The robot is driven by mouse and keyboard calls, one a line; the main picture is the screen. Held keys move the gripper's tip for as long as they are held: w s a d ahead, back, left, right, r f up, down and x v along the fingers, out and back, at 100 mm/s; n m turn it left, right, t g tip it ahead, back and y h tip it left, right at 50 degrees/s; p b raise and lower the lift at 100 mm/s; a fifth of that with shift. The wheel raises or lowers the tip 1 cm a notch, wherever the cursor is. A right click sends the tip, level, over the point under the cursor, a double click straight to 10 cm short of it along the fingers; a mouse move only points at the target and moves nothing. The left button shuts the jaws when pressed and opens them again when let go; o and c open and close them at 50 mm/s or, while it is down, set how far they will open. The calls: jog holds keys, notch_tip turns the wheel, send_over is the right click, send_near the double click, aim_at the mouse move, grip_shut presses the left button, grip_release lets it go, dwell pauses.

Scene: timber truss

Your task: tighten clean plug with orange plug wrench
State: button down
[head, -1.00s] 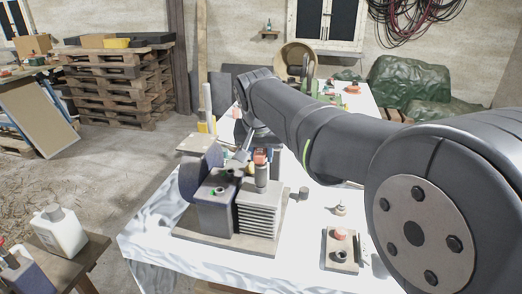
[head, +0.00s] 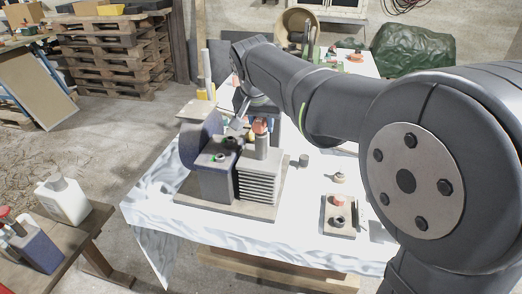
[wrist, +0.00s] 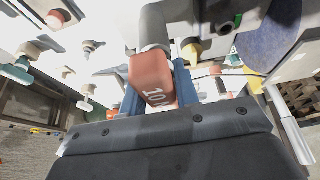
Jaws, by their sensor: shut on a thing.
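My gripper (wrist: 157,82) is shut on the orange handle of the plug wrench (wrist: 152,77), which is marked with a number, between its blue fingers. In the head view the orange plug wrench (head: 260,126) is upright, its grey socket end (head: 261,147) down at the top of the finned cylinder of a small engine (head: 258,187). The clean plug cannot be made out; the socket and engine hide whatever is under the wrench. My arm comes in over the engine from the right.
The engine sits on a wooden board (head: 232,211) on a white-covered table (head: 160,207). A small wooden block (head: 338,230) with an orange-topped piece and a dark ring lies to its right. A short grey cylinder (head: 303,161) stands between. A white bottle (head: 64,199) stands at lower left.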

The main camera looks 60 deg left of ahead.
jog(key=shift+m, duration=0.6)
jog(key=shift+h, duration=0.3)
jog(key=shift+m+t+h, duration=0.3)
jog(key=shift+m+t, duration=0.1)
jog(key=shift+m, duration=0.8)
jog(key=shift+d+f+m+h, duration=0.1)
jog(key=shift+m+h, duration=0.4)
jog(key=shift+m, duration=0.7)
jog(key=shift+m+h, duration=0.3)
jog(key=shift+m, duration=0.4)
jog(key=shift+t, duration=0.3)
